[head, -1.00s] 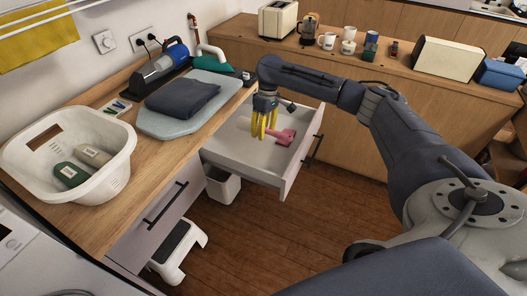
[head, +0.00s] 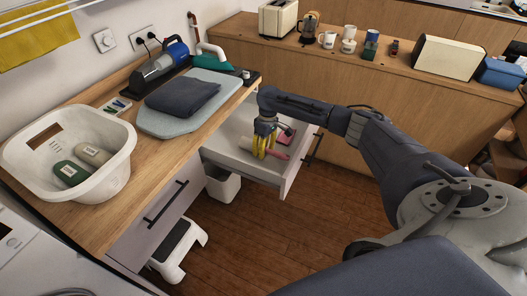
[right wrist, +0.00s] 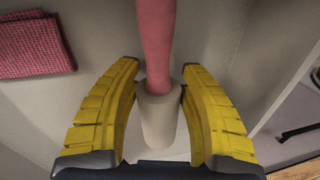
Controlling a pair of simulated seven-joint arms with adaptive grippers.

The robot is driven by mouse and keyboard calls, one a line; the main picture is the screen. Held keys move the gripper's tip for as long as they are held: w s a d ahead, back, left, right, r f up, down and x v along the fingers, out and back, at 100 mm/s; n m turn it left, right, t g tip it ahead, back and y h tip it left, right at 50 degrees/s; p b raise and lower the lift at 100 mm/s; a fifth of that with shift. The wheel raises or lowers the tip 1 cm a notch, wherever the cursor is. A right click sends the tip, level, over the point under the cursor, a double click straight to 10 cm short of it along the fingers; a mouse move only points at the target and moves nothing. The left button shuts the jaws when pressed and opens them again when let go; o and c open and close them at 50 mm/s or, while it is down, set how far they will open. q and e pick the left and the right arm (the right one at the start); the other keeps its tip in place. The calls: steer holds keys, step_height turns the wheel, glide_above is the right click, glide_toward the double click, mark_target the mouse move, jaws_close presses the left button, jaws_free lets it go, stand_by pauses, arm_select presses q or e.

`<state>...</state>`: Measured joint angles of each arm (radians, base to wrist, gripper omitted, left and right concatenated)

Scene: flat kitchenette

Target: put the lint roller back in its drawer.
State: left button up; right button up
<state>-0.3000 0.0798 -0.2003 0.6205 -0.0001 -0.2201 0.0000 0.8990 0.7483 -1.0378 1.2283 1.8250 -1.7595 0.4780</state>
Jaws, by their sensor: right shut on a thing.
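The lint roller, with a pink handle (head: 277,154) and a pale roll (right wrist: 158,118), is inside the open drawer (head: 290,181). My right gripper (head: 264,146) reaches down into the drawer from above, with its yellow fingers shut around the roller. In the right wrist view the fingers (right wrist: 160,100) are on both sides of the pale roll, and the pink handle extends away from them. I cannot tell whether the roller touches the drawer floor. My left gripper is not in view.
A pink cloth (right wrist: 32,46) lies in the drawer beside the roller. The counter bears a laundry basket (head: 118,180) and a folded dark cloth (head: 182,97) on a pale board. A white bin (head: 222,187) and a step stool (head: 180,248) stand below.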

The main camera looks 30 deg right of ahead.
steer(key=shift+f, duration=0.3)
steer(key=o, duration=1.3)
steer(key=shift+f, duration=0.15)
steer(key=r, duration=0.4)
steer(key=d+r, duration=0.1)
steer(key=r, duration=0.3)
steer(key=w+r, duration=0.1)
steer(key=r, duration=0.3)
steer(key=shift+d+r, duration=0.1)
steer(key=shift+d, duration=0.3)
